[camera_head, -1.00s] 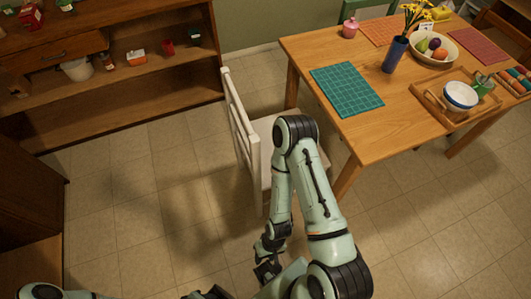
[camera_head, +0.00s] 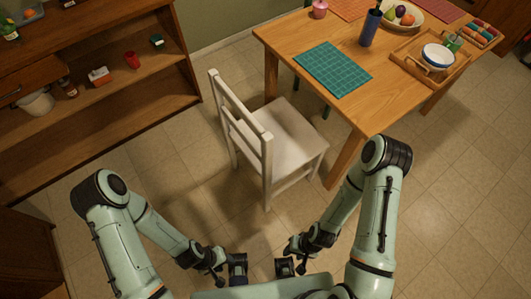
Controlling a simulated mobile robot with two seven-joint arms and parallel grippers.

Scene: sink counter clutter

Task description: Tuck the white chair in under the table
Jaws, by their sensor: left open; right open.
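The white chair (camera_head: 289,138) stands on the floor at the left side of the wooden table (camera_head: 299,38). Its backrest (camera_head: 240,122) is on the side away from the table, and its seat faces the table's left edge, mostly out from under the top. My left gripper (camera_head: 230,272) is low in the view, in front of the chair, open and empty. My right gripper (camera_head: 286,266) is just to its right, also open and empty. Neither touches the chair. The far chair legs are partly hidden by the seat.
The table carries a teal mat (camera_head: 333,69), a blue vase (camera_head: 370,27), a fruit bowl (camera_head: 402,14) and a wooden tray (camera_head: 417,72). A table leg (camera_head: 345,160) stands near the seat's right corner. A wooden shelf (camera_head: 110,85) is at the left. Floor left of the chair is clear.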

